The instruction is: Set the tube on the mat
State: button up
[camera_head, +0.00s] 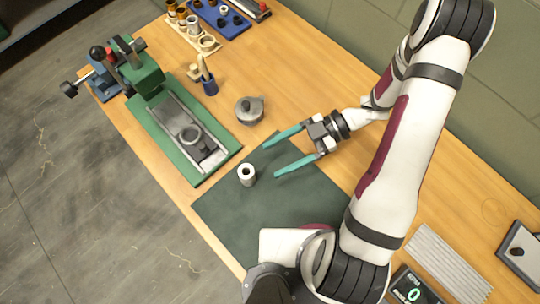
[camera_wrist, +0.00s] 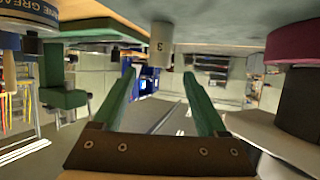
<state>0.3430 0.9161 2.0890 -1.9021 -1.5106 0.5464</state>
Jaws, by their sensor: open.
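The tube (camera_head: 247,175) is a short white cylinder with a dark hole in its top. It stands upright on the dark green mat (camera_head: 232,220), near the mat's left side. My gripper (camera_head: 270,160) is open and empty, low over the upper part of the mat. Its two teal fingers point left, with the tube just beyond their tips and apart from them. The wrist view is upside down. There, the tube (camera_wrist: 160,45) bears a "3" and lies ahead, between the lines of the fingers of my gripper (camera_wrist: 162,76).
A green machine base (camera_head: 215,170) with a grey bed lies left of the mat. A display (camera_head: 410,289) and a ribbed grey plate (camera_head: 448,262) lie at the lower right. The table's left edge is near.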

jog(key=w+d+m+t+h, duration=0.1)
jog(key=w+m+t+h, duration=0.25)
jog(key=w+t, duration=0.55)
jog(key=w+d+r+m+t+h, duration=0.4)
jog(key=w+d+r+m+h, duration=0.4)
jog(key=w+d+r+m, duration=0.25)
jog(key=s+d+r+m+g+h, duration=0.2)
jog(key=s+m, duration=0.3)
jog(key=s, duration=0.2)
jog(key=s+d+r+m+g+h, duration=0.2)
jog(key=s+d+m, duration=0.15)
jog(key=s, duration=0.35)
jog(key=s+a+r+m+g+y, duration=0.1)
jog(key=s+a+m+g+y, duration=0.3)
jog(key=s+a, duration=0.8)
jog(key=s+m+y, duration=0.1)
jog(key=s, duration=0.2)
jog(key=shift+s+r, duration=0.15)
jog(key=shift+r, duration=0.05)
jog(key=shift+a+m, duration=0.1)
jog(key=shift+m, duration=0.15)
